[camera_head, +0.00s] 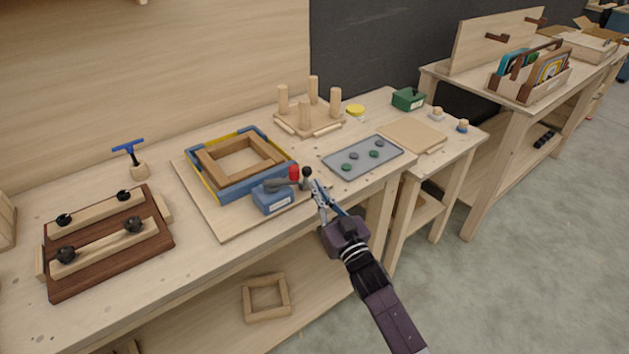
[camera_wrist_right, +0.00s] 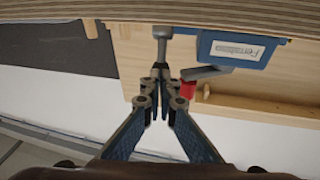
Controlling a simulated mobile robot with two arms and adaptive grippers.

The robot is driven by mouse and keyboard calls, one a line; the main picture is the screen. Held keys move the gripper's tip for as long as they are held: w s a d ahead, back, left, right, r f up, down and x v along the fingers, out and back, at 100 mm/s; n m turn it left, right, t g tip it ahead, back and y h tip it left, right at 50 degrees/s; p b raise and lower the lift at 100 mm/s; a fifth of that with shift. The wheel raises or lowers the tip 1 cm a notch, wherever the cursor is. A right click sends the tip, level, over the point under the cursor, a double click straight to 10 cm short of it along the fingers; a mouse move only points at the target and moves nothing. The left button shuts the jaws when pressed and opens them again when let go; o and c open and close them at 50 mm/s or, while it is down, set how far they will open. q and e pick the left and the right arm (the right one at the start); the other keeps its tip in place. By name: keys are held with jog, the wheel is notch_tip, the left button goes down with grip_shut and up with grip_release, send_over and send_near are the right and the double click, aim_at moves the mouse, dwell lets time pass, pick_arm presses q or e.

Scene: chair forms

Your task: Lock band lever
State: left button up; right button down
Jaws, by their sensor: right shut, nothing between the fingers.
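A wooden frame (camera_head: 240,158) lies on a board on the bench, with blue and yellow band pieces (camera_head: 196,180) around it. At its near corner is a blue band clamp body (camera_head: 272,197), also in the right wrist view (camera_wrist_right: 232,49). A grey lever with a red grip (camera_head: 294,172) extends from it; the grip shows in the wrist view (camera_wrist_right: 187,89). Beside it stands a grey post with a dark knob (camera_head: 306,173). My right gripper (camera_head: 316,186) is shut and empty, its tips close to this post (camera_wrist_right: 163,45); contact is unclear. My left gripper is out of view.
A dark wooden jig (camera_head: 108,262) and a blue-handled tool (camera_head: 130,152) are at left. A peg stand (camera_head: 306,120) is behind. A grey tray (camera_head: 362,160) with several round pieces lies right of my gripper. The floor at right is clear.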

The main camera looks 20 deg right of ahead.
aim_at(307, 173)
jog(key=shift+x, duration=0.9)
jog(key=shift+w+a+r, duration=0.15)
jog(key=shift+w+r, duration=0.1)
jog(key=shift+r, duration=0.1)
jog(key=shift+w+a+r+p, duration=0.1)
jog(key=shift+w+r+p, duration=0.25)
jog(key=shift+w+a+r, duration=0.3)
jog(key=shift+w+r, duration=0.05)
jog(key=shift+w, duration=0.5)
